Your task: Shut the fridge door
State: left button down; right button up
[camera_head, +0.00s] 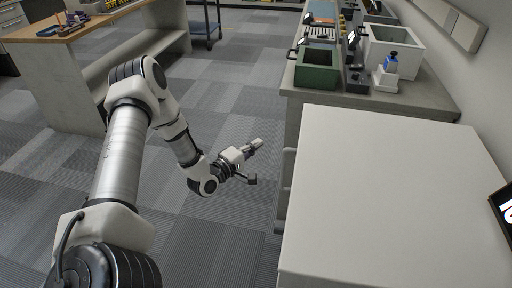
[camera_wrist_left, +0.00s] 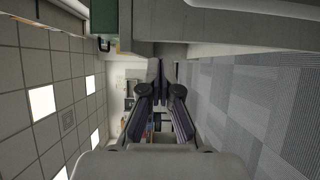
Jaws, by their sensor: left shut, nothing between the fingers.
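The fridge (camera_head: 395,180) is the large white box at the right of the head view, seen mostly from above. Its left side, with light handle bars (camera_head: 285,172), faces the floor aisle. I cannot tell from this angle whether its door stands open or closed. My left gripper (camera_head: 258,144) is shut and empty over the floor, to the left of the fridge's front and apart from it. Its dark fingers also show in the left wrist view (camera_wrist_left: 161,90). My right gripper is not in view.
A grey counter (camera_head: 435,98) adjoins the fridge's far side and holds a green bin (camera_head: 317,76), a white bin (camera_head: 391,50) and a blue-capped bottle (camera_head: 390,63). A wooden-topped desk (camera_head: 80,28) stands at the far left. The carpeted floor (camera_head: 235,105) between is clear.

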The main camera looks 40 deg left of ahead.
pick_arm(q)
jog(key=shift+d+r, duration=0.1)
jog(key=w+d+m+h+b, duration=0.3)
jog(key=w+d+h+b, duration=0.2)
jog(key=w+d, duration=0.2)
jog(key=shift+w+d+g+b, duration=0.15)
jog(key=shift+d+g+b, duration=0.25)
jog(key=shift+d, duration=0.3)
jog(key=shift+r, duration=0.1)
